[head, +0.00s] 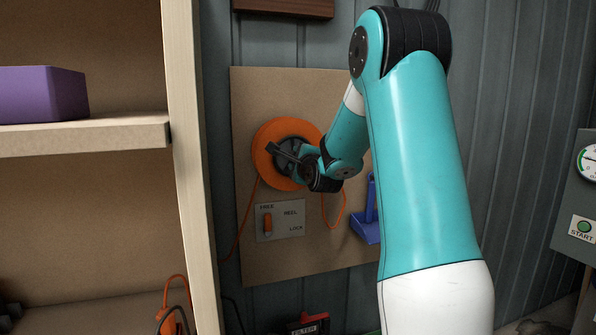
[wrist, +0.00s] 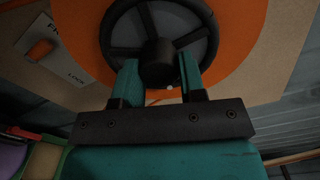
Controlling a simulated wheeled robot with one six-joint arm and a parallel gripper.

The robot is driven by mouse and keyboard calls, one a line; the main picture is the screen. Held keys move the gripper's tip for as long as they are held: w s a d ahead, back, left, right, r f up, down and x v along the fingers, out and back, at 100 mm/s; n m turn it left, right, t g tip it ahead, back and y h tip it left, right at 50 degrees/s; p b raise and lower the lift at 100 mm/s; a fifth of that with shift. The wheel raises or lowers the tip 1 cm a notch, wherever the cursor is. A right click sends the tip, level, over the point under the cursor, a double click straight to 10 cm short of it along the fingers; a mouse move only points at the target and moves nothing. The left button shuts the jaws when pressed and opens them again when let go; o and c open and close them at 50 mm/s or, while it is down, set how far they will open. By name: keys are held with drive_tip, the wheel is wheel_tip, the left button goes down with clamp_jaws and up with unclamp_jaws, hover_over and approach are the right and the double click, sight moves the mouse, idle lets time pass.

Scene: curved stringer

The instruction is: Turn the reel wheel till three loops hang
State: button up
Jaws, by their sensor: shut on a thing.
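The reel wheel (wrist: 113,33) is a dark spoked wheel with a black hub (wrist: 157,58), in front of an orange disc (wrist: 88,50). In the head view, the orange reel (head: 268,131) is on a tan board, with its wheel partly hidden by my gripper (head: 297,159). In the wrist view, my gripper (wrist: 160,84) has its two fingers on either side of the hub at the wheel's near part, shut on the wheel; the exact contact is dark. One orange cord loop (head: 333,218) hangs below right of the reel. Another cord strand (head: 244,225) runs down left.
A blue bracket (head: 370,212) is close right of the loop. A wooden shelf (head: 188,150) stands left, and a START panel (head: 582,228) is far right.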

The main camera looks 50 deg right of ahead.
drive_tip(key=shift+a+n+b, duration=0.1)
drive_tip(key=shift+n+b, duration=7.05)
drive_tip(key=shift+n, duration=0.55)
drive_tip(key=shift+r, duration=0.1)
drive_tip(key=o, duration=0.9)
